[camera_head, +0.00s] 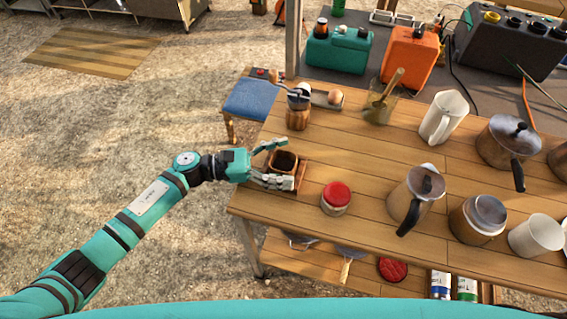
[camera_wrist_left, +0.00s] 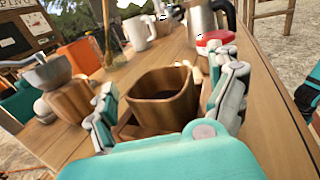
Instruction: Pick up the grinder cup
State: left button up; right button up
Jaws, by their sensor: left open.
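The grinder cup (camera_head: 285,156) is a small square wooden cup with dark contents. It stands upright on a small wooden tray (camera_head: 301,173) at the table's left end. My left gripper (camera_head: 278,164) is open, with one finger on each side of the cup. In the left wrist view the cup (camera_wrist_left: 165,98) sits between the spread fingers of the gripper (camera_wrist_left: 168,104); a gap shows beside the right finger, while contact at the left finger is unclear. The wooden grinder body (camera_head: 298,117) with its crank stands behind the cup. My right gripper is not in view.
A red-lidded jar (camera_head: 336,197) stands right of the cup. A moka pot (camera_head: 416,195), a white pitcher (camera_head: 444,117) and a glass jar with a wooden tool (camera_head: 380,104) stand further along the wooden table (camera_head: 330,146). A blue stool (camera_head: 251,98) is behind its left end.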

pick_arm(q)
jog(key=c, duration=1.3)
